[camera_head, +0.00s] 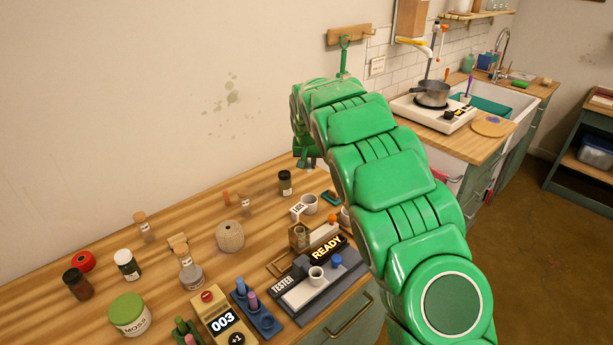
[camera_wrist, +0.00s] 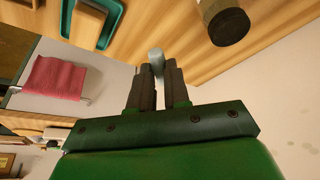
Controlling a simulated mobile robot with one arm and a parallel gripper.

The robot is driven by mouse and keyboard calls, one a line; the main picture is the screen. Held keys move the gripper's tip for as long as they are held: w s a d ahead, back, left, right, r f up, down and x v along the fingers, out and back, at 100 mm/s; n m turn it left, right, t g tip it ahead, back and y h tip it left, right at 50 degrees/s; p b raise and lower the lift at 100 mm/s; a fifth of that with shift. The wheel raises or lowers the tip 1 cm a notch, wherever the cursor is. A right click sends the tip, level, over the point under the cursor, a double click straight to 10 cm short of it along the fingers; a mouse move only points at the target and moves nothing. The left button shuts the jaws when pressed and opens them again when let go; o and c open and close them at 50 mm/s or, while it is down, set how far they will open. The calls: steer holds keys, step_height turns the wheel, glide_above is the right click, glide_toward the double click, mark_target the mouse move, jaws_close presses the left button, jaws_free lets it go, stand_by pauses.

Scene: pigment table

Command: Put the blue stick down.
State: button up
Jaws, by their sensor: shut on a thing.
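My gripper (camera_wrist: 158,88) is shut on a slim stick (camera_wrist: 157,60), whose pale blue-grey rounded end shows between the fingertips in the wrist view. The fingers cover the rest of it. In the head view my gripper (camera_head: 308,162) is above the back right part of the wooden table (camera_head: 185,235), near the wall, and the held stick cannot be made out. A teal-rimmed tray (camera_wrist: 108,30) lies beyond the fingertips at the upper left of the wrist view. It shows as a small teal piece (camera_head: 332,198) in the head view.
A dark jar (camera_head: 285,183) stands near my gripper and also shows in the wrist view (camera_wrist: 228,25). Bottles and jars fill the left. Bare wood shows along the wall.

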glide_above(307, 181)
steer(key=s, duration=0.1)
steer(key=shift+s+f, duration=0.1)
steer(key=shift+f, duration=4.5)
steer(key=shift+f, duration=0.1)
steer(key=o, duration=0.7)
steer(key=shift+v, duration=6.05)
